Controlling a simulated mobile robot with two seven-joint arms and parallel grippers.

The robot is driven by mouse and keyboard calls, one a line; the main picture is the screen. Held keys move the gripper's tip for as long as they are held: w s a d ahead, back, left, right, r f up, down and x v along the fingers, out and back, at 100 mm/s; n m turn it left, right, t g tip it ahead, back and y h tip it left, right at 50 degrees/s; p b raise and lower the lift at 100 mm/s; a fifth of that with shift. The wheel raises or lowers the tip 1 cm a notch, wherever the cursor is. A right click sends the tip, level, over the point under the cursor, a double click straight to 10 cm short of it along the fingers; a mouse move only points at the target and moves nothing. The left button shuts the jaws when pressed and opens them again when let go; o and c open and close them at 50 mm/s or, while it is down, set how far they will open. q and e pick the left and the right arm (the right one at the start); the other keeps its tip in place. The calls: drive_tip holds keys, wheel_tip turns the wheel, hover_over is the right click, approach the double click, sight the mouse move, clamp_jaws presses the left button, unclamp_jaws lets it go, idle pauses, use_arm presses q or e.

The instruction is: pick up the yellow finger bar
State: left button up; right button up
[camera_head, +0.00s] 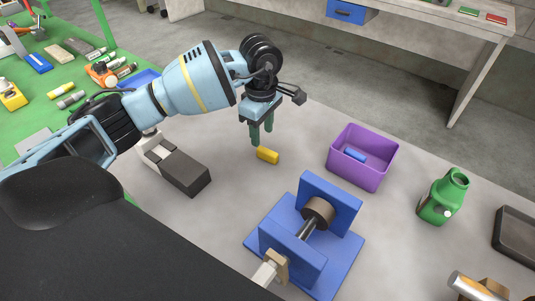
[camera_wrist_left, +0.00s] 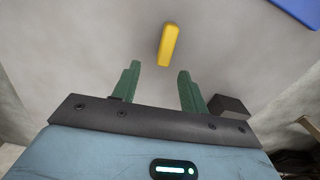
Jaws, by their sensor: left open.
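The yellow finger bar (camera_head: 267,155) lies on the grey table, just below and right of my left gripper's fingertips in the head view. My left gripper (camera_head: 262,137) points down with its green fingers apart and nothing between them. In the left wrist view the yellow finger bar (camera_wrist_left: 168,44) lies beyond the fingertips, roughly in line with the gap of the left gripper (camera_wrist_left: 156,72). The bar is apart from both fingers. My right gripper does not show.
A purple bin (camera_head: 352,172) with a blue bar (camera_head: 355,154) inside stands to the right. A blue fixture (camera_head: 331,262) with a brown roller is in front. A dark grey block (camera_head: 186,174) lies left, a green jug (camera_head: 441,199) far right. Bare table surrounds the yellow bar.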

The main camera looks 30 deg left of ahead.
sight(267, 155)
use_arm(q)
drive_tip(key=f, duration=0.5)
drive_tip(key=shift+s+a, duration=0.3)
drive_tip(key=shift+a, duration=0.1)
clamp_jaws()
